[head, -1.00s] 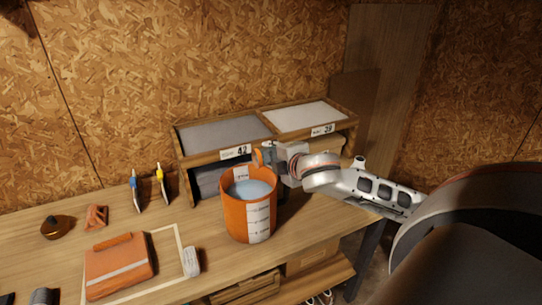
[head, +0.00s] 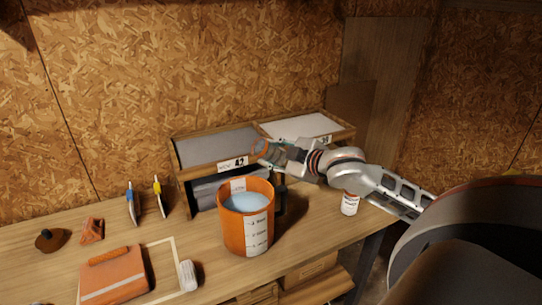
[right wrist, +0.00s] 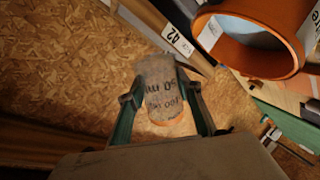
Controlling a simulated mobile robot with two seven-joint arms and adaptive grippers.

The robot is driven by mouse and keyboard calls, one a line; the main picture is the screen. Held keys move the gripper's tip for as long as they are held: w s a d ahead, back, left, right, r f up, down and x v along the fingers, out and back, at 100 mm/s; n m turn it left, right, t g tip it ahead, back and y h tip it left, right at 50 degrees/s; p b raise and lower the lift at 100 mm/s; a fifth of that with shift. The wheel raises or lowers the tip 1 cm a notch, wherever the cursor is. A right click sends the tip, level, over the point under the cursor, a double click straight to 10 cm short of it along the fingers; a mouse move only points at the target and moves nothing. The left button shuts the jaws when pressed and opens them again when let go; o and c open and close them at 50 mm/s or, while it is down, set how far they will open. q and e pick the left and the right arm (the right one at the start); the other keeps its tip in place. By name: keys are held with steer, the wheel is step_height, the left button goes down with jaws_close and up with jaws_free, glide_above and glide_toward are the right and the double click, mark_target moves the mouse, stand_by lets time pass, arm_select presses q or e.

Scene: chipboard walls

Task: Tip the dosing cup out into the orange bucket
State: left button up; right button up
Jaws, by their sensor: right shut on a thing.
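The orange bucket (head: 234,228) stands upright on the bench with pale bluish liquid inside and a white scale label on its side. In the right wrist view its rim (right wrist: 286,62) is at the upper right. My right gripper (head: 272,152) is shut on the dosing cup (head: 259,147), behind and above the bucket's rim. In the right wrist view the cup (right wrist: 162,88) is grey with printed lettering and an orange end, between the two fingers. The cup is apart from the bucket. Its contents are hidden. My left gripper is out of view.
A wooden bin rack (head: 186,185) with numbered labels stands behind the bucket. A dark cylinder (head: 281,201) is just right of the bucket. A white bottle (head: 349,204) stands under my right arm. An orange pouch (head: 114,276) lies at the front left.

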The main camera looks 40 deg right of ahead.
mark_target(271, 143)
step_height(271, 143, up, 3)
steer(key=m+t+y, duration=0.1)
steer(key=m, duration=0.2)
steer(key=shift+r+y, duration=0.2)
steer(key=shift+y, duration=0.2)
steer(key=shift+r, duration=0.1)
steer(key=shift+m, duration=0.3)
step_height(271, 143, up, 4)
steer(key=m, duration=0.1)
steer(key=m+t, duration=0.1)
steer(key=m, duration=0.1)
steer(key=shift+f+m+t+y, duration=0.25)
steer(key=shift+m+t+y, duration=0.05)
steer(key=shift+t+y, duration=0.1)
steer(key=shift+r+m, duration=0.4)
steer(key=shift+r, duration=1.35)
